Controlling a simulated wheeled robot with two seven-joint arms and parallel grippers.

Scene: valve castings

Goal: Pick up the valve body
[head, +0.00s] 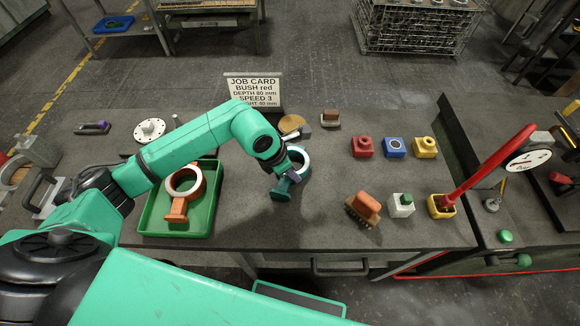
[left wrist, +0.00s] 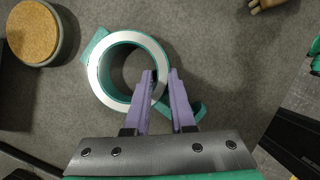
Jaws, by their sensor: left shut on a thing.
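A teal valve body (head: 302,157), a ring with a bright machined face and a short foot, is at the middle of the bench. It also shows in the left wrist view (left wrist: 98,75). My left gripper (head: 288,176) is shut on its ring wall; in the left wrist view one purple finger (left wrist: 161,74) is inside the bore and the other outside. I cannot tell whether the ring touches the bench. An orange valve body (head: 178,209) of similar shape lies in a green tray (head: 150,222) to the left. My right gripper is not in view.
A job card (head: 254,91) stands behind. A cork-topped round pot (head: 291,123) is close behind the teal body.

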